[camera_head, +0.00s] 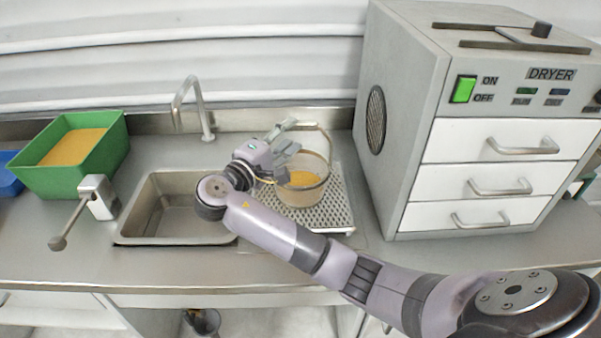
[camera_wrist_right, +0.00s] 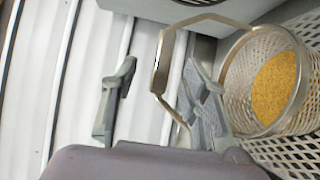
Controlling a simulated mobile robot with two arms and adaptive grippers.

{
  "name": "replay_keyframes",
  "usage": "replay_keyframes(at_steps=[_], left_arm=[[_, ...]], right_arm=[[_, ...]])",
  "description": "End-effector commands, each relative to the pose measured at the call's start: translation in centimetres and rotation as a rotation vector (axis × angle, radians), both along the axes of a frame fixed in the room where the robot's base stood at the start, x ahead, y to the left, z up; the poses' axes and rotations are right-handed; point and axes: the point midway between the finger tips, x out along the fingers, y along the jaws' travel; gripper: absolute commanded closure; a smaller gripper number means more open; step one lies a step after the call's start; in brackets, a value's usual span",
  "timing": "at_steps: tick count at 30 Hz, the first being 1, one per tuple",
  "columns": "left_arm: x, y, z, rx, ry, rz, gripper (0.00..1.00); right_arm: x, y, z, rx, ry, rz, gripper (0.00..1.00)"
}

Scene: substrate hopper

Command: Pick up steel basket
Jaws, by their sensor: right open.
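The steel basket (camera_head: 305,192) stands upright on a perforated tray and holds orange-yellow granules; its mesh wall also shows at the right of the right wrist view (camera_wrist_right: 235,95). Its raised handle (camera_wrist_right: 172,40) arches up from the rim, towards my right gripper. My right gripper (camera_head: 291,138) is above and at the left side of the basket, with its fingers apart. In the right wrist view the handle's flat grip lies between the two fingers (camera_wrist_right: 160,85); I cannot tell whether it touches either one. My left gripper is in neither view.
A grey dryer (camera_head: 400,130) with white drawers stands close on the right. A green bin (camera_head: 105,160) of orange granules is at left. The wall is behind.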

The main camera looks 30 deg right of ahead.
Motion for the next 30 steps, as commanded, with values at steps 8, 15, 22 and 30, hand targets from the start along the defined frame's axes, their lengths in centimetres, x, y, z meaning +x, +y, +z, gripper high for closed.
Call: replay_keyframes(at_steps=[8,15,22,30], left_arm=[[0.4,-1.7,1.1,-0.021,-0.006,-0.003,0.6],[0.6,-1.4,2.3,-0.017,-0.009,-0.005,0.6],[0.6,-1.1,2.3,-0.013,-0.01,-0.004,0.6],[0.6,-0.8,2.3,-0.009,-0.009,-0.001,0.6]], right_arm=[[1.0,-2.0,0.1,-0.002,0.001,-0.001,0.58],[2.5,-4.9,-0.4,0.0,0.002,0.0,0.58],[2.8,-5.4,-0.6,0.002,0.001,0.001,0.58],[2.8,-5.4,-0.5,0.002,0.001,0.001,0.71]])
